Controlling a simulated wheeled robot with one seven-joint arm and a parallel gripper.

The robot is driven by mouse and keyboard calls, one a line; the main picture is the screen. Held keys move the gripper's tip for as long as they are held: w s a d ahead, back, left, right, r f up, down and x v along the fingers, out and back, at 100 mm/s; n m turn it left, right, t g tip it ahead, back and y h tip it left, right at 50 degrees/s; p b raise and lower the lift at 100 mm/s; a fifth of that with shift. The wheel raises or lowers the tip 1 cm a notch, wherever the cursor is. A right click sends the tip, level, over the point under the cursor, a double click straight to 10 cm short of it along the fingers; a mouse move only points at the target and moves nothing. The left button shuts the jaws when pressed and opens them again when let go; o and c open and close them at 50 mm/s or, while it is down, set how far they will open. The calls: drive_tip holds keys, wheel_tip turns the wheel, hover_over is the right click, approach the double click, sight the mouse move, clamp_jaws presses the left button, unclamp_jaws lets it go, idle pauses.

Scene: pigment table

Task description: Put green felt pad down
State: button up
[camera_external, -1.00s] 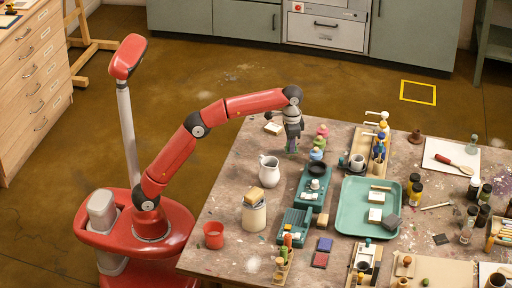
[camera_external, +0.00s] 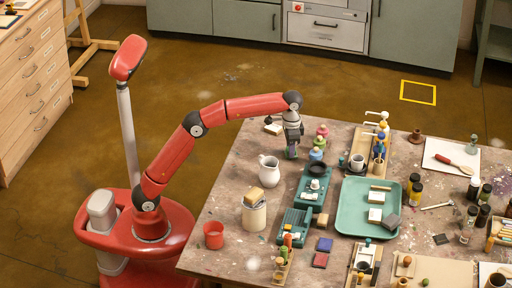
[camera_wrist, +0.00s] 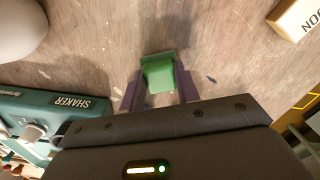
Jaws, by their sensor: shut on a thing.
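The green felt pad (camera_wrist: 159,74) is between the two fingers of my gripper (camera_wrist: 160,92) in the wrist view. My gripper is shut on it, and the pad juts past the fingertips over the bare tabletop. A dark shadow lies close by the pad; I cannot tell whether the pad touches the table. In the external view my gripper (camera_external: 291,155) points down over the far left part of the table, behind the white jug (camera_external: 269,169). The pad is too small to make out clearly there.
The teal shaker machine (camera_wrist: 45,112) is on the left in the wrist view, with the pale jug (camera_wrist: 18,28) at the upper left and a lettered block (camera_wrist: 296,17) at the upper right. Wood around the pad is clear.

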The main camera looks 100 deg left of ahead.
drive_tip(key=shift+f, duration=0.4)
drive_tip(key=o, duration=1)
drive_tip(key=shift+o, duration=0.2)
drive_tip(key=shift+r, duration=0.1)
